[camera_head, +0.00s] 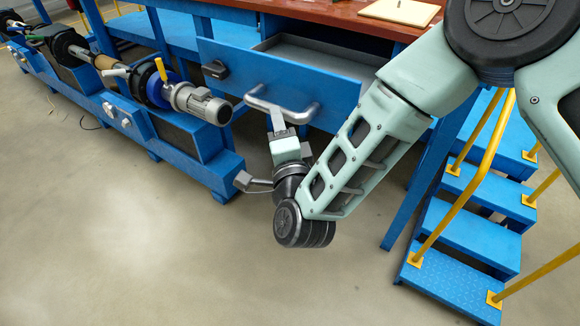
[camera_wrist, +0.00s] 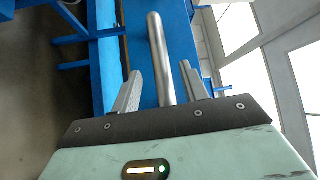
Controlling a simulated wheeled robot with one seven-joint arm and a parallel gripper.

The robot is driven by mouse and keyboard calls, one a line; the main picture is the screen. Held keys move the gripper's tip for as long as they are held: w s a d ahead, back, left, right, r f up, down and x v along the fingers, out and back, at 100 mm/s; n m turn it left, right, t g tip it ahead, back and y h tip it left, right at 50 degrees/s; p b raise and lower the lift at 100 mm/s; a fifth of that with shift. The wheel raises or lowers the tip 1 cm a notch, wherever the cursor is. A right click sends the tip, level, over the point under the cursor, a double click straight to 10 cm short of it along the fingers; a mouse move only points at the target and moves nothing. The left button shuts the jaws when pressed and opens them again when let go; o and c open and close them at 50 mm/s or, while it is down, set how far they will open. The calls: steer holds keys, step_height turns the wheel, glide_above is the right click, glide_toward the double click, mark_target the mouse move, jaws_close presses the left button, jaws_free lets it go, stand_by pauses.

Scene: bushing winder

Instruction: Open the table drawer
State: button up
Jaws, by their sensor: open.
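The blue table drawer (camera_head: 342,95) stands partly out from under the table, and its grey inside (camera_head: 318,56) shows empty in the head view. A silver bar handle (camera_head: 262,103) is fixed to its front. My gripper (camera_head: 279,122) is at the handle, in front of the drawer. In the wrist view, my gripper (camera_wrist: 162,85) is open, with one finger on each side of the handle bar (camera_wrist: 157,50). Gaps show between the bar and both fingers there. Whether a finger touches the bar farther down is unclear.
The table's red-brown top (camera_head: 330,12) carries a light board (camera_head: 402,10). Blue steps (camera_head: 465,222) with yellow rails stand at the right. A blue machine with a grey motor (camera_head: 203,103) stands at the left, close to the drawer. The floor in front is clear.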

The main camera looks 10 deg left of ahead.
steer(key=b+v, duration=0.3)
steer(key=v, duration=0.9)
steer(key=shift+w, duration=0.1)
